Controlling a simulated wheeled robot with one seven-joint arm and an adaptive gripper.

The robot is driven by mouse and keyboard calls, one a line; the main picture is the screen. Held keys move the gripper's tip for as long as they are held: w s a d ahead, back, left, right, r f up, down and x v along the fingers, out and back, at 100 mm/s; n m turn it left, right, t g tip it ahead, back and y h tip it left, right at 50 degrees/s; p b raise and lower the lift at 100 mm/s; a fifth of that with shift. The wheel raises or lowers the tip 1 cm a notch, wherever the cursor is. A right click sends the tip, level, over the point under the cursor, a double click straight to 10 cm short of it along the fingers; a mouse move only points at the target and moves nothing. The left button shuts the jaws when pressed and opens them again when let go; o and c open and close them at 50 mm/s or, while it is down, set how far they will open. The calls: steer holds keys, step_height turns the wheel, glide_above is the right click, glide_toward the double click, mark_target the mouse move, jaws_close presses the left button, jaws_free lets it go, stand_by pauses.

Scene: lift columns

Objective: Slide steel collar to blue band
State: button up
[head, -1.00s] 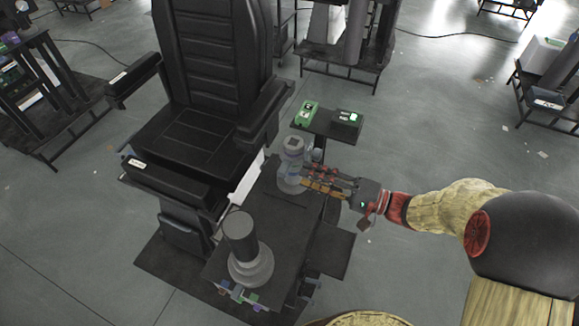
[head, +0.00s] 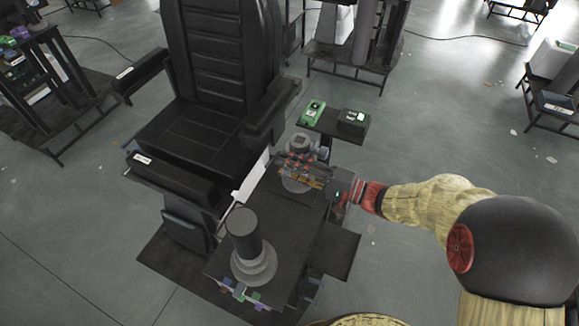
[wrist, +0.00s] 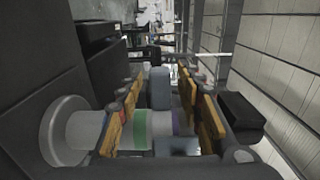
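In the head view a small lift column (head: 300,143) stands at the far end of the dark bench, with a pale round base and a squarish grey top. My gripper (head: 302,168) reaches across the column from the right and covers its middle. In the wrist view the column lies sideways, with a pale disc (wrist: 65,130), a grey shaft (wrist: 87,130), a green band (wrist: 140,130) and a purplish band (wrist: 174,123). The gripper (wrist: 165,115) shows there with its orange-padded fingers apart, the banded part between them. A blue-grey block (wrist: 160,88) also shows between them. I cannot identify the steel collar or blue band clearly.
A black cylinder (head: 244,232) on a stepped grey base stands at the bench's near end. A black chair (head: 215,95) is close on the left. A small shelf (head: 335,127) behind holds a green box (head: 313,112) and a black box (head: 354,121). Floor at right is open.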

steer(key=shift+c, duration=0.8)
steer(key=c, duration=0.7)
jaws_close()
